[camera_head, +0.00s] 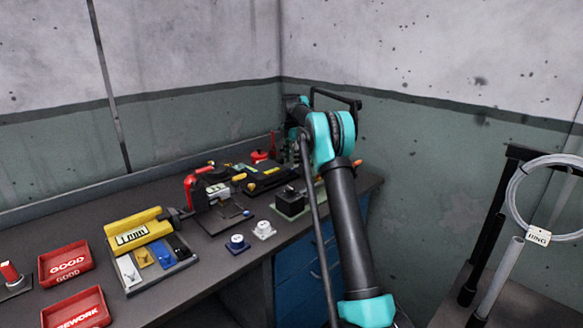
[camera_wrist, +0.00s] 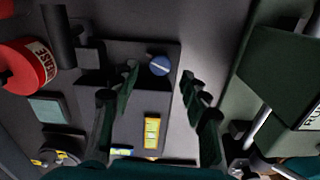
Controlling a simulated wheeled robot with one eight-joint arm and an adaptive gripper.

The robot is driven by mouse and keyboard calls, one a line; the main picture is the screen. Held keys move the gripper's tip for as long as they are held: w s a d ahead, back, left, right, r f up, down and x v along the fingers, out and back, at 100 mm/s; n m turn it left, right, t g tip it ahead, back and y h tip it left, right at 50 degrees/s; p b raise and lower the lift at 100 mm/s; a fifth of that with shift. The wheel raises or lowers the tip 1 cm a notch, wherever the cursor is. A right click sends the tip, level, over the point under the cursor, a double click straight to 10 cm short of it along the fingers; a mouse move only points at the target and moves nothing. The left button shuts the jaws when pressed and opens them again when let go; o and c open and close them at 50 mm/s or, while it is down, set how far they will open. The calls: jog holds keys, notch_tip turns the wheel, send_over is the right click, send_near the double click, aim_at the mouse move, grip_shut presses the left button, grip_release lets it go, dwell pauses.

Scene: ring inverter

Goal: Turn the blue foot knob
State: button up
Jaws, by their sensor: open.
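A round blue knob (camera_wrist: 160,65) with a pale line across its face sits on a dark plate (camera_wrist: 122,52) in the wrist view. My gripper (camera_wrist: 159,79) is open, with one dark finger on each side of the knob and clear gaps between. It holds nothing. I cannot tell how far the fingertips are above the knob. In the head view my gripper cannot be made out clearly at the far end of my arm, and I cannot surely pick out this knob there.
A red cylinder with white lettering (camera_wrist: 28,65) lies left of my fingers in the wrist view. A dark green block (camera_wrist: 285,65) stands at right. In the head view, red trays (camera_head: 66,262), a yellow device (camera_head: 135,230) and two small knobs (camera_head: 237,242) (camera_head: 264,230) share the bench.

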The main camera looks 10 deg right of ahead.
aim_at(292, 168)
jog(key=shift+f, duration=1.75)
jog(key=shift+c, duration=0.5)
grip_shut()
